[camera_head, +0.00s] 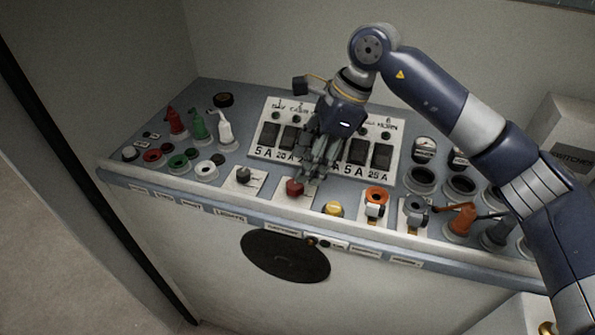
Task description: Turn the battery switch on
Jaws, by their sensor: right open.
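A red rotary knob (294,187) sits on a pale plate near the front edge of the console, in the middle. It looks like the battery switch, but its label is too small to read. My right gripper (311,178) is open and points down just above and behind this knob. I cannot tell whether the fingers touch it. The gripper and its wrist hide part of the breaker panel behind. My left gripper is not in view.
The breaker panel (272,152) with black rocker switches lies behind the knob. A black knob (244,175) is to the left. A yellow button (333,208) and an orange-ringed switch (376,195) are close on the right. Levers (461,219) stand further right.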

